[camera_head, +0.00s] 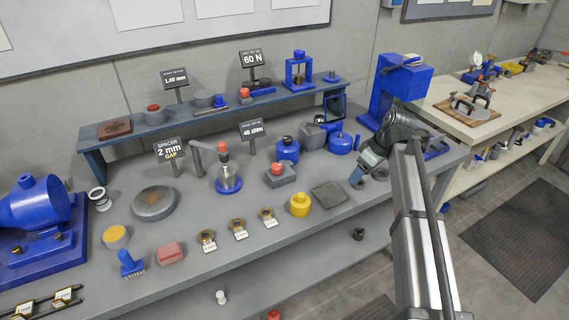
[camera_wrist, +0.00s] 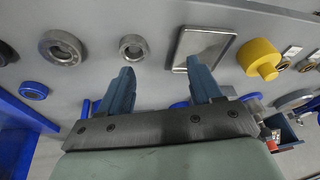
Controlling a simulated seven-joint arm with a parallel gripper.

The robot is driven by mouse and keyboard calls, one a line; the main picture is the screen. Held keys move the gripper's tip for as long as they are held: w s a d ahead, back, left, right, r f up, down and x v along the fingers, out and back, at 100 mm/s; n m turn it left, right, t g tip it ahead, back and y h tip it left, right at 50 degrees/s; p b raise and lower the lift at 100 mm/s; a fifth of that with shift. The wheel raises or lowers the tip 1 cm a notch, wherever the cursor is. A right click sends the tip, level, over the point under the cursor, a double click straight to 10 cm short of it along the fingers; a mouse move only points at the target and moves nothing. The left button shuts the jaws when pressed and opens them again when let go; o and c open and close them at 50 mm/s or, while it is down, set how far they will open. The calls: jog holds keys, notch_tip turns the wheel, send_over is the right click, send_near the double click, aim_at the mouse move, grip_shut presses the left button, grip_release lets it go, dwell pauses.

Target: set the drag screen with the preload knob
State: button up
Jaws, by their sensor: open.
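A small dark sign (camera_head: 251,130) reading what looks like 40 cNm stands at the middle of the bench; its top line is too small to read. In front of it, a red knob (camera_head: 277,168) sits on a grey block. Left of that, a blue round base (camera_head: 228,184) carries an upright post with a red top (camera_head: 221,148). I cannot tell which red part is the preload knob. My gripper (camera_head: 357,180) is over the bench's right part, right of the grey square plate (camera_head: 329,195). In the wrist view my gripper (camera_wrist: 163,82) is open, with nothing between its fingers.
A yellow knobbed piece (camera_head: 300,205) stands left of the plate. Grey rings (camera_wrist: 62,48) lie near my gripper. Blue housings (camera_head: 288,149) and a raised shelf (camera_head: 215,112) stand behind. A tall blue stand (camera_head: 402,85) rises at the back right. Bench front has several brass rings.

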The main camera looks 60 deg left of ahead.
aim_at(277, 166)
jog(key=s+a+r+n+g, duration=0.1)
jog(key=s+a+r+n, duration=0.2)
jog(key=s+a+r, duration=0.4)
jog(key=s+a+r+n, duration=0.35)
jog(key=s+a, duration=0.25)
jog(key=s, duration=0.3)
jog(key=shift+m, duration=0.45)
jog(key=x, duration=1.3)
jog(key=shift+s+a+r, duration=0.15)
jog(key=shift+s+a, duration=0.05)
jog(key=shift+s, duration=0.05)
jog(key=shift+c, duration=0.2)
jog(key=c, duration=1)
jog(key=shift+d+m, duration=0.1)
jog(key=shift+m, duration=0.2)
